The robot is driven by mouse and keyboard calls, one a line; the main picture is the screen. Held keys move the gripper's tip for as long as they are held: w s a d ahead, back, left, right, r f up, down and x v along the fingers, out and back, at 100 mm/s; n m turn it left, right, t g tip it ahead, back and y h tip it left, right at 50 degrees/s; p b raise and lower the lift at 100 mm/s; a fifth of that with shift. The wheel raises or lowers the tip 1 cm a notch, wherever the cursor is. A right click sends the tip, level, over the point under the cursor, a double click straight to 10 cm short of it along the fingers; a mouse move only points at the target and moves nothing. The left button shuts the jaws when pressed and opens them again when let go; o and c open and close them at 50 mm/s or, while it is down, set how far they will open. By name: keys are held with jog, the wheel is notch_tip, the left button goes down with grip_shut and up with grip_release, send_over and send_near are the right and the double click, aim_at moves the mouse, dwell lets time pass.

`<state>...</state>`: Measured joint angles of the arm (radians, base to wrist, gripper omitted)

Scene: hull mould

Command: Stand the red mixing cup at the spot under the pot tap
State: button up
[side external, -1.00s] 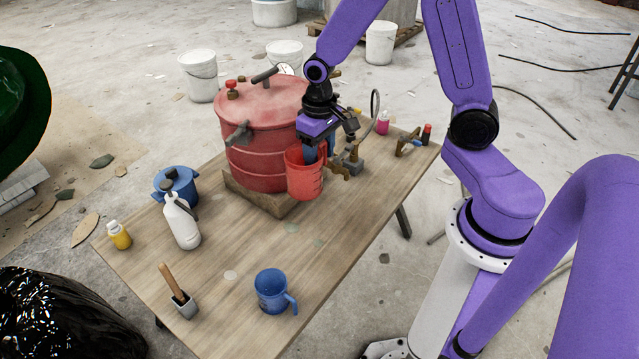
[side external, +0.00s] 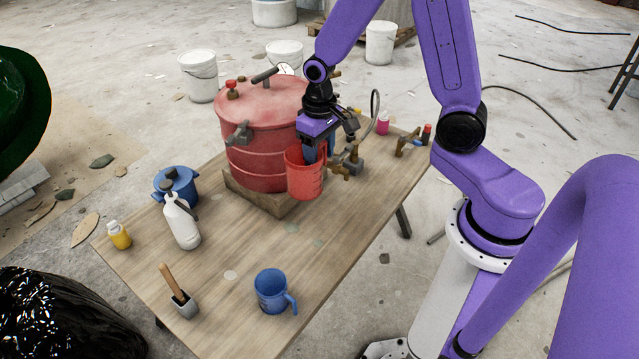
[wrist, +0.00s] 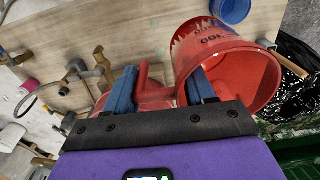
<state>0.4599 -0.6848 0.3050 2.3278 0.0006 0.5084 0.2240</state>
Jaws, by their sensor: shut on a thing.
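The red mixing cup (side external: 306,178) is upright just right of the big red pot (side external: 262,150) in the side view. Its open mouth and scale marks show in the wrist view (wrist: 225,62). My gripper (side external: 318,148) is at the cup's rim, shut on the cup; in the wrist view the blue fingers (wrist: 162,90) are at its handle side. I cannot tell whether the cup's base touches the table. The pot tap (side external: 239,136) is a grey fitting on the pot's left front, with the cup away to its right. No clear mark shows under the tap.
The pot stands on a wooden block (side external: 262,200). Brass fittings (side external: 346,163) stand close right of the cup. A white bottle (side external: 183,222), blue pot (side external: 178,184) and blue mug (side external: 271,291) are on the table (side external: 225,305). The table's middle front is mostly clear.

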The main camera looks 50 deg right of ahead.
dwell(0.8)
jog(key=s+a+f, duration=0.4)
jog(key=s+f, duration=0.9)
jog(key=f, duration=0.4)
jog(key=shift+w+a+f, duration=0.45)
jog(key=shift+w+f, duration=1.7)
jog(key=shift+w, duration=0.2)
jog(key=shift+w+a+f, duration=0.4)
jog(key=shift+w+f, duration=1.7)
jog(key=shift+w, duration=0.2)
jog(key=shift+w+a+f, duration=0.45)
jog(key=shift+w+f, duration=1.7)
jog(key=shift+w, duration=0.2)
jog(key=shift+f, duration=0.1)
jog(key=o, duration=1)
jog(key=shift+o, duration=0.2)
